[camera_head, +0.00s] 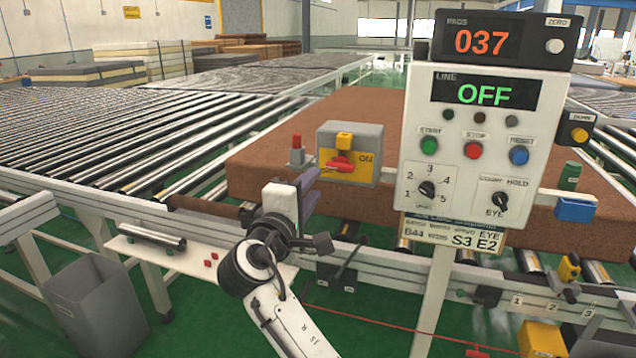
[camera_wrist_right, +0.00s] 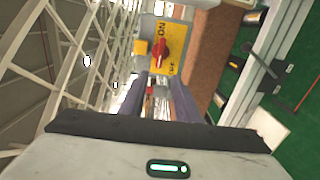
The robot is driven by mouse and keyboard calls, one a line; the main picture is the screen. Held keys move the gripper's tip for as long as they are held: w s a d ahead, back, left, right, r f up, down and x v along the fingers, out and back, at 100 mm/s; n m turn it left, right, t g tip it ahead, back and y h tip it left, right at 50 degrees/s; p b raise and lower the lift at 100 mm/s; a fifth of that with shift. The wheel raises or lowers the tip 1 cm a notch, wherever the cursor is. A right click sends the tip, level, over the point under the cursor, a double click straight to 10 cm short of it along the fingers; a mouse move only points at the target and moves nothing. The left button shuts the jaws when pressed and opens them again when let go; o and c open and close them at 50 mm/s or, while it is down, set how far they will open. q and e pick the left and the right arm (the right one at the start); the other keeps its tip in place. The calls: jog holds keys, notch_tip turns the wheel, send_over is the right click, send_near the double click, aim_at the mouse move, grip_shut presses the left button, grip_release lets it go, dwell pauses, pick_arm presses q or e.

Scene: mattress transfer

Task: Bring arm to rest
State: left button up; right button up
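My right arm comes up from the bottom of the head view, and its gripper (camera_head: 307,187) is left of the grey switch box (camera_head: 360,140). In the right wrist view the two purple-grey fingers of the right gripper (camera_wrist_right: 161,84) stand apart with nothing held between them. The red rotary handle (camera_head: 340,164) of the box sits on a yellow plate, by the word ON. In the wrist view the handle (camera_wrist_right: 162,54) is beyond the fingertips, seemingly apart from them. My left gripper is not in view.
A white control panel (camera_head: 478,150) stands close on the right, its displays reading 037 and OFF. A brown mattress (camera_head: 260,165) lies behind the box on a roller conveyor (camera_head: 110,125). A grey bin (camera_head: 95,305) and a small white shelf (camera_head: 185,257) are at lower left.

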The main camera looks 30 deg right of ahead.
jog(key=shift+s+a, duration=0.4)
